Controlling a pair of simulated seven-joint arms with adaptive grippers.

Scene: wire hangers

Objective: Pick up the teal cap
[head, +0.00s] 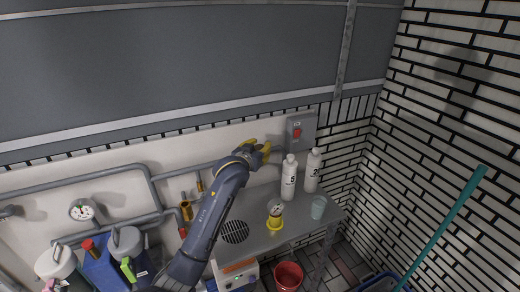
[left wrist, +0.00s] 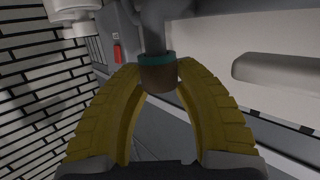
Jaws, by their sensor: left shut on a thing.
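The teal cap (left wrist: 157,57) shows in the left wrist view as a teal band around a brown, round-ended cylinder. It sits between the fingertips of my left gripper (left wrist: 160,70), whose yellow fingers are shut on it from both sides. A grey pipe meets the teal band from above in that view; I cannot tell whether they touch. In the head view my left gripper (head: 264,149) is in front of the wall, left of the grey switch box, and the cap cannot be made out there. My right gripper is not in view.
A grey switch box (head: 300,131) with a red switch is close on the right. Two white bottles, one here (head: 289,178), a yellow-based gauge (head: 275,214) and a pale cup (head: 319,208) stand on the metal table (head: 255,243). A red bucket (head: 288,276) is below.

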